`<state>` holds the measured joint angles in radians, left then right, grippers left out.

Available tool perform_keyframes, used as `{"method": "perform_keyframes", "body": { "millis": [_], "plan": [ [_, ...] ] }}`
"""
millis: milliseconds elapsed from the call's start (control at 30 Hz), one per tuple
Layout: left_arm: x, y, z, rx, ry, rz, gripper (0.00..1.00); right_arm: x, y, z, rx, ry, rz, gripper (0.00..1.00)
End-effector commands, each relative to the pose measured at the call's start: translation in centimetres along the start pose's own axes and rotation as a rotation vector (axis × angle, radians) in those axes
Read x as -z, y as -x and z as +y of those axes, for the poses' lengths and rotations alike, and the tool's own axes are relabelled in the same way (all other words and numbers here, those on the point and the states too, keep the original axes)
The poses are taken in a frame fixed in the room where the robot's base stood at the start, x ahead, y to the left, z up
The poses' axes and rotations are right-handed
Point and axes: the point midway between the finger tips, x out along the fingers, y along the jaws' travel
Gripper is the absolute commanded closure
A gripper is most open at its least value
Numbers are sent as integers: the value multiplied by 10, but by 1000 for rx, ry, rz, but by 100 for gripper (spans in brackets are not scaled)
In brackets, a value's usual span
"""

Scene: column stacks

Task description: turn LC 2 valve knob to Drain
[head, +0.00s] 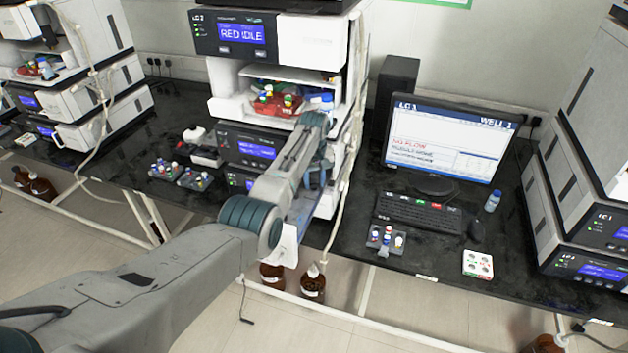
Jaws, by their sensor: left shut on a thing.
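The LC 2 stack (238,33) stands at the centre of the bench, and its top display reads RED IDLE. My left arm reaches up from the lower left to the front of this stack. My left gripper (314,172) is at the right part of the lower modules, largely covered by my own wrist links. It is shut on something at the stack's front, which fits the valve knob. The knob, its pointer and its position marks are hidden behind my arm, so its setting cannot be read. My right gripper is not in view.
A monitor (447,140) and a keyboard (418,213) stand right of the stack. Vial trays (181,176) lie to its left. A pale tube (349,150) hangs along the stack's right side. Brown bottles (312,283) stand below the bench. Another stack (590,200) is at the right.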

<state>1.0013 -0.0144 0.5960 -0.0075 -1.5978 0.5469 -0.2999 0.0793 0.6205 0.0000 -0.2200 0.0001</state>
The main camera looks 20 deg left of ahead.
Motion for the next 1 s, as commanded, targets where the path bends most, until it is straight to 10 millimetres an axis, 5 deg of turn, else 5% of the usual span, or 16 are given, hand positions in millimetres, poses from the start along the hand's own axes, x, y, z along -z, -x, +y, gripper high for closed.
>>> {"method": "perform_keyframes", "body": {
  "millis": [400,967,1000],
  "plan": [
    [1,2,0,-1,201,3,92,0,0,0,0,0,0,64],
    [1,2,0,-1,233,3,92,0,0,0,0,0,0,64],
    [1,2,0,-1,233,3,67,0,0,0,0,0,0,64]
  ]
}}
